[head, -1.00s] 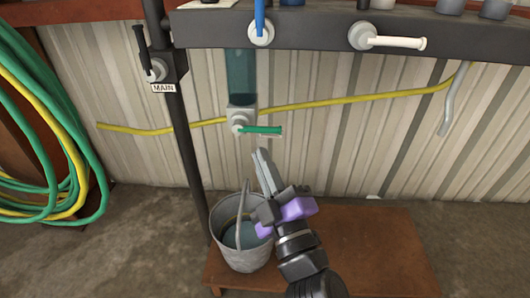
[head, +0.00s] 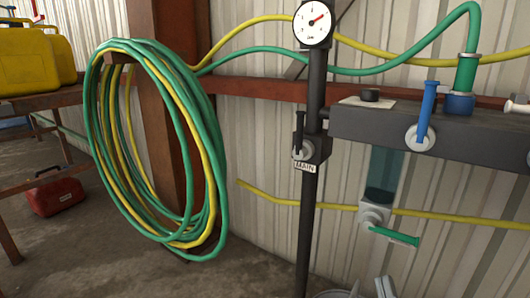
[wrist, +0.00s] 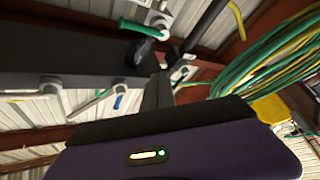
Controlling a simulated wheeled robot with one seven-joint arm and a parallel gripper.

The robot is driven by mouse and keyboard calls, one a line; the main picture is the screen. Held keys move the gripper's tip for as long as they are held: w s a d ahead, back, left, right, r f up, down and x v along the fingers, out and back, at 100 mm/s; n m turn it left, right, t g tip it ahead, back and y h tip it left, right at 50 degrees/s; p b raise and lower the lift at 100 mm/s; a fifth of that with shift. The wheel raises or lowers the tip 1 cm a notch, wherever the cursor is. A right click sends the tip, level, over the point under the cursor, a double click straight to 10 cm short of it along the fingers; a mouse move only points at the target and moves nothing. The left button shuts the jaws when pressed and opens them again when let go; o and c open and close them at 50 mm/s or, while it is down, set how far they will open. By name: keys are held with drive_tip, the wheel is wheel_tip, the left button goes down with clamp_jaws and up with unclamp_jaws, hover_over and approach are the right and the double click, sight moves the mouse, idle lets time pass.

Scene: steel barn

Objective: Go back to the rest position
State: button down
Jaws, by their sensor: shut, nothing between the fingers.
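The green-handled tap also shows at the top of the wrist view (wrist: 140,28), beyond the fingers. The green handle lies roughly level and tilts down to the right in the head view.
A black MAIN pipe (head: 310,220) with a gauge (head: 314,24) stands left of the dark manifold (head: 365,122). Coiled hoses (head: 215,170) hang at left. A red can (head: 56,196) sits farther left.

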drive_tip(key=s+f+m+g+y, duration=0.15)
drive_tip(key=s+f, duration=0.35)
drive_tip(key=s, duration=0.5)
drive_tip(key=s+f+m+g, duration=0.3)
drive_tip(key=s+f, duration=0.2)
drive_tip(key=s, duration=0.5)
drive_tip(key=s+f+m+g+y, duration=0.1)
drive_tip(key=s+f+m+g, duration=0.3)
drive_tip(key=s, duration=0.6)
wheel_tip(320, 180, up, 37)
drive_tip(key=n+t+p, duration=0.1)
drive_tip(key=p, duration=3.7)
drive_tip(key=shift+w+p, duration=0.25)
drive_tip(key=shift+p, duration=0.15)
drive_tip(key=shift+h, duration=0.25)
